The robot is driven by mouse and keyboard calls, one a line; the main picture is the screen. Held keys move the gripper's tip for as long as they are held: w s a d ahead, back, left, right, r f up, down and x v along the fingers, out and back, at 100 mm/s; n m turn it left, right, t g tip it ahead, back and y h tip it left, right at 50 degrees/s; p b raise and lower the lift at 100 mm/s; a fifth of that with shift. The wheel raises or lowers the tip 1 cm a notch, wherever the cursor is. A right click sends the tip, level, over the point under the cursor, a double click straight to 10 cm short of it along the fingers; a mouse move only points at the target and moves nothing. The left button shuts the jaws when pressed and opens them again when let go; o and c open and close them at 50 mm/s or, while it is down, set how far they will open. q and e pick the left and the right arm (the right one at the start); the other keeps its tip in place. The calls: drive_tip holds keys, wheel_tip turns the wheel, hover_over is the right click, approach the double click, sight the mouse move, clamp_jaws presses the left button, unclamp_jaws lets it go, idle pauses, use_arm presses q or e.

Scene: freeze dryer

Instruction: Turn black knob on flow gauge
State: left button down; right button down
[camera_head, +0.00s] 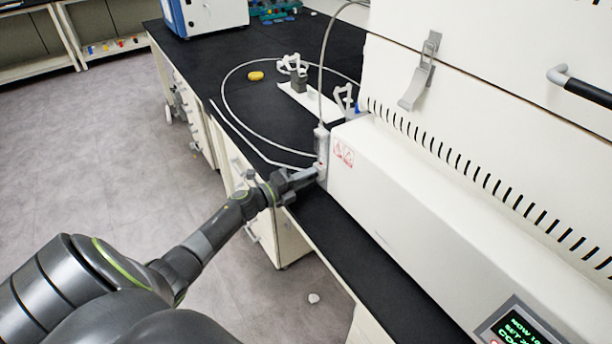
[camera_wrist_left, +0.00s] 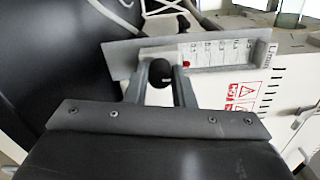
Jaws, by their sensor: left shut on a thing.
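The flow gauge (camera_head: 321,145) is a slim, pale upright block at the left end of the large white machine, with a tube rising from its top. In the left wrist view the flow gauge (camera_wrist_left: 222,54) shows a scale with small markings and a red spot. The round black knob (camera_wrist_left: 160,71) sits at its end, between my fingers. My left gripper (camera_head: 316,174) reaches the lower part of the gauge. In the wrist view the left gripper (camera_wrist_left: 160,86) is shut on the knob, one finger on each side. The knob is hidden in the head view. My right gripper is not seen.
The white machine (camera_head: 400,200) fills the right side, with vent slots, a latch and a green-lit display (camera_head: 515,330). A thin tube loops over the black bench top (camera_head: 215,75). A yellow object (camera_head: 256,76) and a white tray (camera_head: 308,98) lie behind the gauge.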

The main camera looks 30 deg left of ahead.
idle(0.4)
use_arm(q)
drive_tip(key=c, duration=1.2)
unclamp_jaws()
drive_tip(key=shift+a, duration=0.1)
drive_tip(key=shift+c, duration=0.2)
drive_tip(key=b+v, duration=0.3)
drive_tip(key=v, duration=1.4)
drive_tip(key=shift+s, duration=0.25)
drive_tip(key=shift+f, duration=0.1)
